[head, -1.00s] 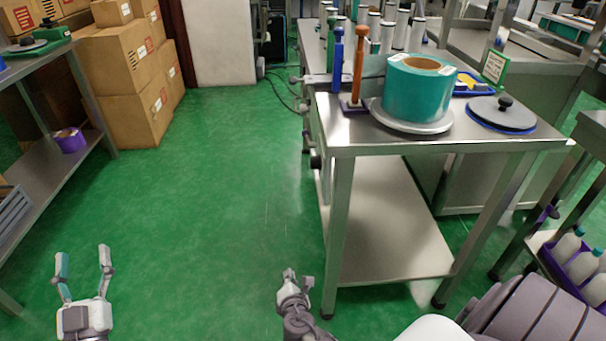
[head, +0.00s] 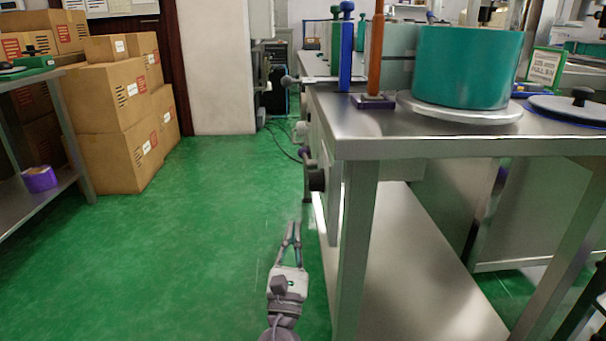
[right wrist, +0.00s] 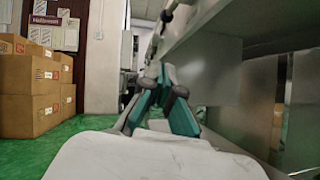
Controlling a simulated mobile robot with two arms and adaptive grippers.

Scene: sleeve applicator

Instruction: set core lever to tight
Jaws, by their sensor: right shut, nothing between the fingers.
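On the left side of the steel machine table, a dark round knob (head: 316,180) sticks out below the top. A smaller purplish handle (head: 304,153) sits just behind it. A metal bar with a round grey end (head: 287,80) juts left at tabletop height. I cannot tell which of these is the core lever, or its setting. My right gripper (head: 292,226) is low beside the table's left side, below and in front of the knobs, apart from them. Its fingers are shut and empty. In the right wrist view the fingertips (right wrist: 160,70) meet in front of the table's side. My left gripper is out of view.
The table's top (head: 450,145) carries a teal roll (head: 465,68) on a round plate, and blue (head: 346,50) and orange (head: 374,50) posts. Cardboard boxes (head: 110,110) are stacked at the back left. The green floor left of the table is clear.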

